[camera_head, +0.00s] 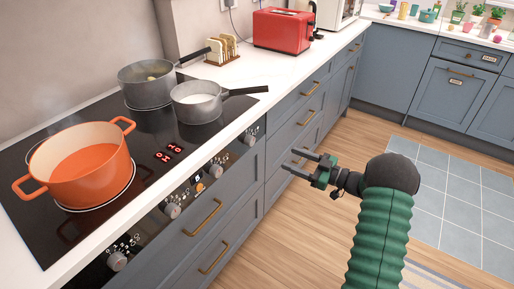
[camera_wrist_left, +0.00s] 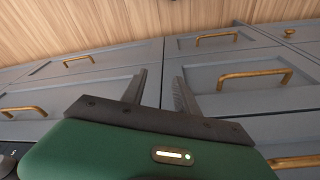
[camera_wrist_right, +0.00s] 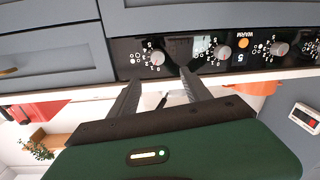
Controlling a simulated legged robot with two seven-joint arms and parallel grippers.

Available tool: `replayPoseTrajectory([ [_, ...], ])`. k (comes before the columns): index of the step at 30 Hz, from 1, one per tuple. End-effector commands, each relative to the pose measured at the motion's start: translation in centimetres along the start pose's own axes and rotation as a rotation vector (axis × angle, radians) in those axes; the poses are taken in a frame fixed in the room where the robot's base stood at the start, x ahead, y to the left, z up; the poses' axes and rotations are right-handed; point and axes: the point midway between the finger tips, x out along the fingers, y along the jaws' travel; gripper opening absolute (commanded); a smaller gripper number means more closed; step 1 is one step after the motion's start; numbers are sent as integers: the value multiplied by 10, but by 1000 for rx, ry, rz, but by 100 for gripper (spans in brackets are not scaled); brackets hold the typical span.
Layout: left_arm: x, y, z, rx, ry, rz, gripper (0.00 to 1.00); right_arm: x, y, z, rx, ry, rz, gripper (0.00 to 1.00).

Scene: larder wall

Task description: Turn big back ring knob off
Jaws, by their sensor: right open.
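The dark control panel on the cooker front carries several grey knobs: one at the near end (camera_head: 117,260), two in the middle (camera_head: 171,210) (camera_head: 213,171), and one at the far end (camera_head: 250,138). Which one serves the big back ring cannot be read. My right gripper (camera_head: 291,160) is open and empty, apart from the panel, to the right of the far-end knob. In the right wrist view, upside down, one knob (camera_wrist_right: 155,57) shows beyond the gap between the open fingers (camera_wrist_right: 158,78). My left gripper (camera_wrist_left: 162,75) shows only in its wrist view, open and empty.
The black hob (camera_head: 150,130) bears an orange pot (camera_head: 85,172) and two grey pans (camera_head: 147,90) (camera_head: 197,108); one pan handle reaches towards the counter edge. Red characters (camera_head: 168,153) glow on the hob. A red toaster (camera_head: 283,28) stands behind. Drawers with brass handles (camera_head: 202,218) line the front.

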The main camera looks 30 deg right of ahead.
Motion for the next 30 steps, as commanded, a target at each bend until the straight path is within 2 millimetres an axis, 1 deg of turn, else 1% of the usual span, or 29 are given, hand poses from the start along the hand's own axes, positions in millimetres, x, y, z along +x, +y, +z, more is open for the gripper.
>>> replayPoseTrajectory([
  [4,8,0,2,0,0,0,36,32,4,7,6,3,-1,56],
  [8,15,0,4,0,0,0,36,66,7,10,9,4,0,56],
  [12,22,0,5,1,0,0,36,103,6,9,8,5,0,56],
  [15,27,0,6,1,0,0,36,126,5,8,7,3,2,56],
  [18,30,0,7,1,0,0,36,143,4,6,4,2,2,56],
  [22,31,0,7,0,0,0,36,154,6,5,6,1,3,56],
  [29,31,0,7,0,0,0,36,154,8,6,9,2,5,56],
  [30,31,0,7,0,0,0,36,154,8,6,9,2,5,55],
])
